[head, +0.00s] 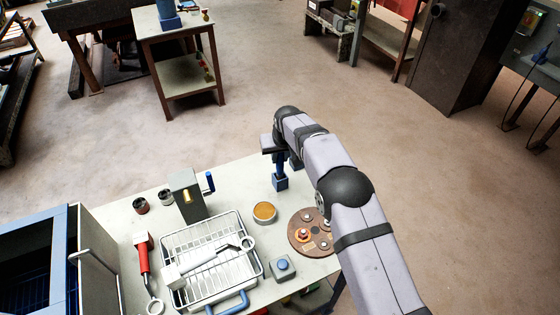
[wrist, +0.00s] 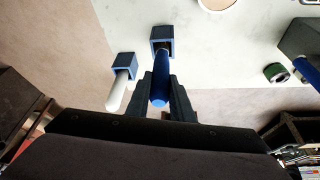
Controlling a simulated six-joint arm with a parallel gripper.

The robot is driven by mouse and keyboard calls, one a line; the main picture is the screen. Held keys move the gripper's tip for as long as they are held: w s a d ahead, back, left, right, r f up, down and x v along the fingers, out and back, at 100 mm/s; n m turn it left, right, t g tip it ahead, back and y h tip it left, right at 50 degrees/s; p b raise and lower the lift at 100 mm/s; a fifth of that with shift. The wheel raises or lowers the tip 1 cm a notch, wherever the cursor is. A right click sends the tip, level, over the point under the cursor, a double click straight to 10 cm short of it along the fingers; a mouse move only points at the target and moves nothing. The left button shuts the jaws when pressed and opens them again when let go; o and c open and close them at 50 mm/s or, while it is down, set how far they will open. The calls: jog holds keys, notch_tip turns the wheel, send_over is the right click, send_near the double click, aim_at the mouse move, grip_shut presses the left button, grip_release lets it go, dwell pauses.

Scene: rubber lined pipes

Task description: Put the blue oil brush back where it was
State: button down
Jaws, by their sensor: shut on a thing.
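My gripper (head: 277,156) is shut on the blue oil brush (wrist: 161,78), with one finger on each side of its handle. The brush is roughly upright near the table's far edge. Its lower end lines up with the dark opening of a square blue holder (head: 280,183), which also shows in the wrist view (wrist: 156,33). The end appears to be inside the opening, but its depth is hidden. A second blue holder (wrist: 124,60) beside it has a white-handled tool (wrist: 117,92) in it.
A round dish of orange liquid (head: 264,212) and a brown disc with fittings (head: 304,240) stand nearby. A wire rack (head: 240,274) with a white-handled tool, a grey box with a blue crank (head: 186,200) and a red-handled tool (head: 143,262) are further left.

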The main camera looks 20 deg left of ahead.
jog(key=shift+f, duration=1.2)
jog(key=shift+f, duration=0.2)
jog(key=c, duration=1.6)
grip_release()
jog(key=shift+o, duration=0.2)
jog(key=shift+r, duration=0.1)
jog(key=shift+r+p, duration=0.15)
jog(key=shift+p, duration=0.15)
jog(key=b+v, duration=0.2)
jog(key=v, duration=1)
jog(key=shift+b, duration=0.35)
